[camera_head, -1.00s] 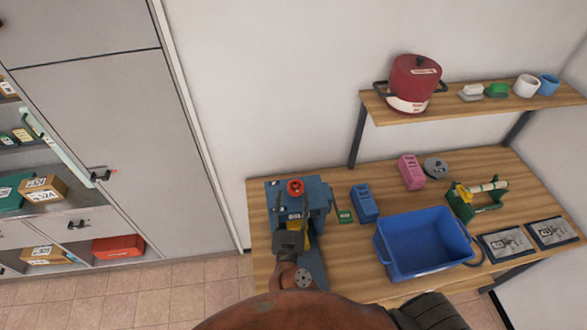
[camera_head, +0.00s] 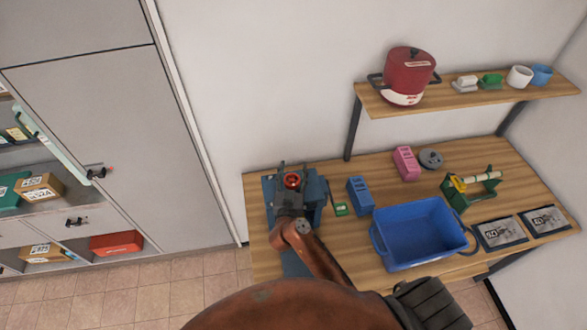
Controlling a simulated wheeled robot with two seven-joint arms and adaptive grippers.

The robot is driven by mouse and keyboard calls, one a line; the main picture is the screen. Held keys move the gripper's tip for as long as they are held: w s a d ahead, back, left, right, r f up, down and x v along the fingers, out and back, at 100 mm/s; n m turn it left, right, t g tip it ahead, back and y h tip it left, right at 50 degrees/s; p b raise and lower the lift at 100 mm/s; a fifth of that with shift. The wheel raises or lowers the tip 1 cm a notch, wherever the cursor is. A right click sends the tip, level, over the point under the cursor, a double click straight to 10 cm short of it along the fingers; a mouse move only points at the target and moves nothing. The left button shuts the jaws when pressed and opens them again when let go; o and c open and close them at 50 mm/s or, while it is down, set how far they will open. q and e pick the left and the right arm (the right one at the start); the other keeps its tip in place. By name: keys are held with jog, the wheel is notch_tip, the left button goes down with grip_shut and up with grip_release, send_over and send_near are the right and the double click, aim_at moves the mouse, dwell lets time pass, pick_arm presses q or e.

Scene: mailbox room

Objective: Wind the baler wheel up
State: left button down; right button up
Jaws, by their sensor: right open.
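The blue baler (camera_head: 316,196) stands at the left end of the wooden table. Its small red wheel (camera_head: 292,180) is on top, near the back. My right gripper (camera_head: 293,174) is over the baler, open, with its dark fingers to the left and right of the wheel. I cannot tell whether the fingers touch it. My gripper and arm hide much of the baler's front and middle. My left gripper is not in view.
On the table (camera_head: 260,262) are a blue block (camera_head: 360,195), a small green item (camera_head: 341,209), a blue bin (camera_head: 418,240), a pink block (camera_head: 406,163) and a green device (camera_head: 470,190). A shelf (camera_head: 455,101) with a red pot (camera_head: 408,75) hangs above. Grey cabinets stand left.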

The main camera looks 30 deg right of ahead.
jog(key=shift+w+d, duration=0.1)
jog(key=shift+c, duration=0.3)
jog(key=shift+f, duration=0.1)
jog(key=c, duration=1.1)
jog(key=shift+c, duration=0.4)
